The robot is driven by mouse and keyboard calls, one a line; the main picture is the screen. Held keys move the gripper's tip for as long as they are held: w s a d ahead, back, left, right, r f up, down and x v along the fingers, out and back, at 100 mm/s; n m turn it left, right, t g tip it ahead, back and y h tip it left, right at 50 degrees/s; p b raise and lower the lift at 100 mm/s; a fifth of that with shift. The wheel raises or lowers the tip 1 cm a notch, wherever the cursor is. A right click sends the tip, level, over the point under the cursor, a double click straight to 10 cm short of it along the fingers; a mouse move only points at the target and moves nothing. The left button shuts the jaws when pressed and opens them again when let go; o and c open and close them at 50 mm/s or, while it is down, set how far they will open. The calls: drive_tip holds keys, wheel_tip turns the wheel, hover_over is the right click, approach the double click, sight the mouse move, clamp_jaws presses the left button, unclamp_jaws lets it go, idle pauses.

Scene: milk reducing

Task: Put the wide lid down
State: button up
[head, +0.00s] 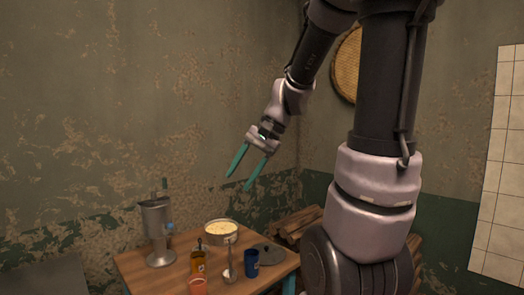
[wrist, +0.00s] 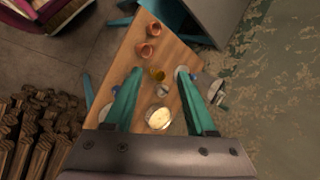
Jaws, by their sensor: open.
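My gripper (head: 239,182) is open and empty, high above the table in the head view. Its two teal fingers are spread in the wrist view (wrist: 158,73), with nothing between them but the table below. A flat grey round lid with a small knob (head: 264,252), which looks like the wide lid, lies on the right part of the wooden table, apart from my gripper. In the wrist view I cannot make the lid out clearly; the left finger may cover it. A wide pot (head: 221,232) with pale yellowish contents stands uncovered beside it; it also shows in the wrist view (wrist: 158,117).
The wooden table (head: 140,272) also holds a tall metal vessel (head: 157,232), an amber bottle (head: 197,263), a blue cup (head: 251,263) and an orange cup (head: 198,287). Stacked logs (head: 296,224) are beside the table. The air around my gripper is clear.

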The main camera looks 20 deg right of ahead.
drive_tip(key=s+d+r+n+t+h, duration=0.2)
drive_tip(key=s+r+n+t+h, duration=0.1)
drive_tip(key=s+r, duration=0.4)
drive_tip(key=shift+s+n+t+h, duration=0.4)
drive_tip(key=shift+s+t, duration=0.1)
drive_tip(key=shift+t, duration=0.2)
